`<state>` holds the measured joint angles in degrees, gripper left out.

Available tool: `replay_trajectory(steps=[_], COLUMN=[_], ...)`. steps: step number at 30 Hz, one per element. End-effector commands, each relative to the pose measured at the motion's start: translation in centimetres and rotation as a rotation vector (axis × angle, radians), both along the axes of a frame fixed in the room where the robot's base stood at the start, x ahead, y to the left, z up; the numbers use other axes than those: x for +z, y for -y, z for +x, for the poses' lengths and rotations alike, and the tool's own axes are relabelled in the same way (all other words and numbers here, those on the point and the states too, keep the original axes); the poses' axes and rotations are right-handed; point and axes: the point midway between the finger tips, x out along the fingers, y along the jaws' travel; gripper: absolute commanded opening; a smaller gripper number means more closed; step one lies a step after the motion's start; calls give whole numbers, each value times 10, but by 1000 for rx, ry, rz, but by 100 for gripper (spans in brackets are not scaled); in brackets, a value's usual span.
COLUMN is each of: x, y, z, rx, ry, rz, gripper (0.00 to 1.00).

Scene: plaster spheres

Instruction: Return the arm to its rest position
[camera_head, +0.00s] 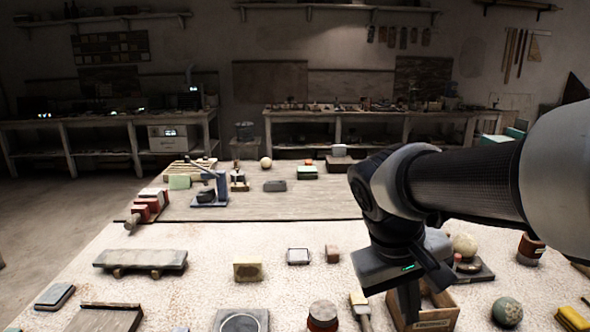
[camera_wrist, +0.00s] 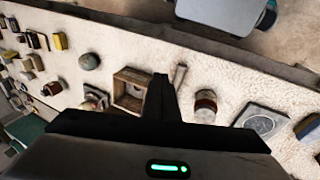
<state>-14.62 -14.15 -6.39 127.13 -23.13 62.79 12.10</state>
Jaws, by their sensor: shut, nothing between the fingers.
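My arm reaches in from the right in the head view, bent at the wrist, with my gripper (camera_head: 408,312) pointing down over the front right of the pale work surface (camera_head: 215,270). In the wrist view my gripper (camera_wrist: 160,78) has its dark fingers together with nothing between them. A small open wooden box (camera_head: 440,312) is just behind and right of the fingers in the head view, partly hidden by them. The box also shows left of the fingers in the wrist view (camera_wrist: 122,101). Whether the fingertips clear the surface is hard to tell.
A grey-green sphere (camera_head: 507,312) and a cream sphere (camera_head: 464,245) are right of my gripper. A red-banded jar (camera_head: 322,317), a brush (camera_head: 361,306) and a square block with a round dish (camera_head: 241,321) are left. Several small blocks lie beyond, with bare surface between.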

Motion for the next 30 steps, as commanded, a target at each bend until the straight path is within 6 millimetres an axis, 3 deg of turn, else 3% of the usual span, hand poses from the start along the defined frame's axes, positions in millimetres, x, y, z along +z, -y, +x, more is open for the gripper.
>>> replay_trajectory(steps=[1, 6, 15, 17, 30], x=[5, 13, 23, 46, 151], y=[-3, -20, -42, -42, -42], z=[-14, -42, -69, -68, -68], rx=[-10, -17, -29, -26, -26], ry=[48, 171, 363, 359, 355], rz=[62, 203, 338, 340, 338], gripper=[0, 0, 0, 0, 0])
